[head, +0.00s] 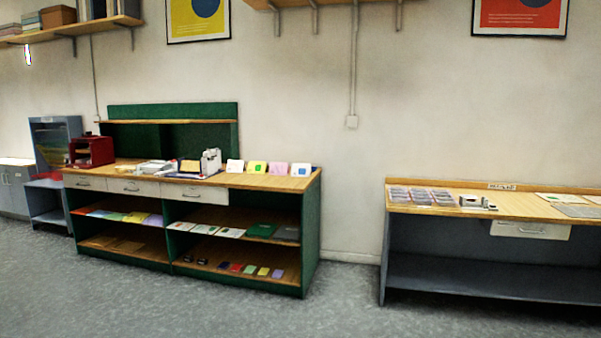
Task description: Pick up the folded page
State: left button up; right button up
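I cannot pick out the folded page for certain at this distance. Flat sheets also lie on the grey table at the right, including a pale sheet (560,198). Neither of my grippers is in view.
The grey table (480,272) at right carries clear trays (421,196). A floor gap (345,285) separates them; the grey floor in front is clear.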

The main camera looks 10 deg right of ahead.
aim_at(298, 170)
jog(key=i+u, duration=0.35)
jog(key=i, duration=1.25)
jog(key=i+z, duration=0.15)
jog(key=i, duration=0.25)
jog(key=i+j+z, duration=0.1)
jog(key=i, duration=0.35)
jog(key=i+j+z, duration=0.15)
jog(key=i, duration=0.25)
jog(key=i+j+z, duration=0.15)
jog(key=i, duration=0.25)
jog(key=j, duration=0.1)
